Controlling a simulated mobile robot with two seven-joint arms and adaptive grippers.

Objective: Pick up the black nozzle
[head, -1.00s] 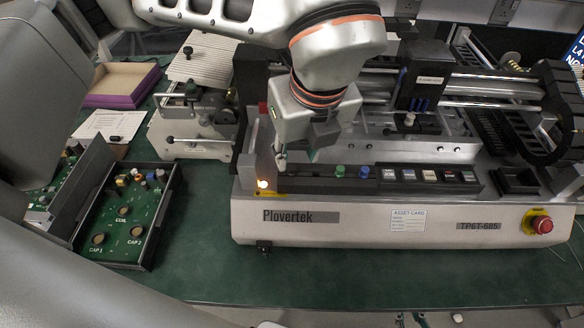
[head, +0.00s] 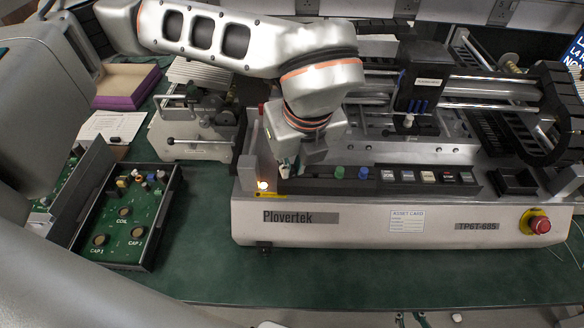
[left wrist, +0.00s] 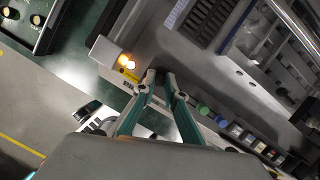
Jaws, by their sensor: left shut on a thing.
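My left gripper (head: 288,170) reaches down to the left end of the dark strip on the front of the Plovertek machine (head: 400,224). It also shows in the left wrist view (left wrist: 161,77), its two green-sided fingers drawn together at the tips beside the glowing lamp. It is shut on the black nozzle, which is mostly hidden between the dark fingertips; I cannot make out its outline. A green nozzle (head: 339,172) and a blue one (head: 364,172) stand in the strip to the right of the gripper. My right gripper is not in view.
The lit lamp (head: 263,185) is close left of the gripper. A row of buttons (head: 427,176) and a red emergency stop (head: 539,224) are to the right. A dark case with a green circuit board (head: 121,246) lies left. The green table front is clear.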

